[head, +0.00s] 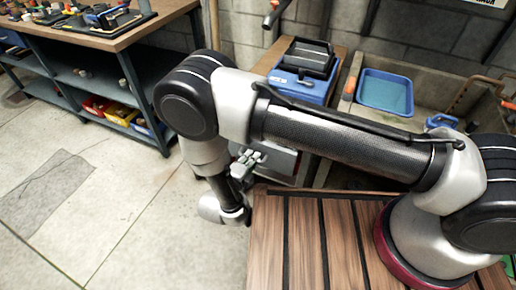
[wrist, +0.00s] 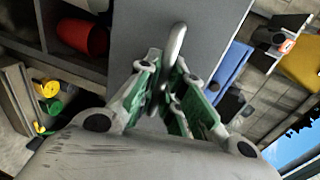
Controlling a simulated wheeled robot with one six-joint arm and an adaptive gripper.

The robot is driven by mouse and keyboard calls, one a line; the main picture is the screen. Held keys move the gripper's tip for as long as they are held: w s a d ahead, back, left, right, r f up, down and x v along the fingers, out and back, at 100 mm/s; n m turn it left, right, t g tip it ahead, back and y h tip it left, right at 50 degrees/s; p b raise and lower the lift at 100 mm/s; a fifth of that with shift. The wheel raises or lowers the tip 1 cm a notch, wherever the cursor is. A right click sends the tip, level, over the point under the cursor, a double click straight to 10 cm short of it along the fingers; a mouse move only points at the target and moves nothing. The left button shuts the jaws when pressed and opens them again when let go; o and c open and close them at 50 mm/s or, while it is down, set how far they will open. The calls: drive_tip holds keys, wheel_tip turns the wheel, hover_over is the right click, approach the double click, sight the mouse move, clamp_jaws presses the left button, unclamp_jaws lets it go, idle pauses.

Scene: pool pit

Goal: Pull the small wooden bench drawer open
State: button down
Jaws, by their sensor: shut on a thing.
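The drawer front is a flat grey panel (wrist: 205,30) in the wrist view, with a curved metal handle (wrist: 177,42) standing out from it. My gripper (wrist: 164,85) has its green-padded fingers closed on this handle. In the head view my gripper (head: 249,160) is beside the grey front (head: 283,158) of the small bench with a wooden top (head: 270,62). My arm covers much of the bench. I cannot tell from these views how far the drawer stands out.
A blue toolbox (head: 300,88) stands on the small bench. A sink with a blue tub (head: 385,92) is to its right. A long workbench (head: 95,35) with bins below stands at left. The floor (head: 110,220) between is clear. The wrist view shows a red container (wrist: 82,37) in a dark compartment.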

drive_tip(key=f+v, duration=0.2)
drive_tip(key=v, duration=0.7)
drive_tip(key=shift+s, duration=0.15)
drive_tip(key=c, duration=1.8)
unclamp_jaws()
drive_tip(key=v, duration=1.2)
drive_tip(key=shift+r, duration=0.1)
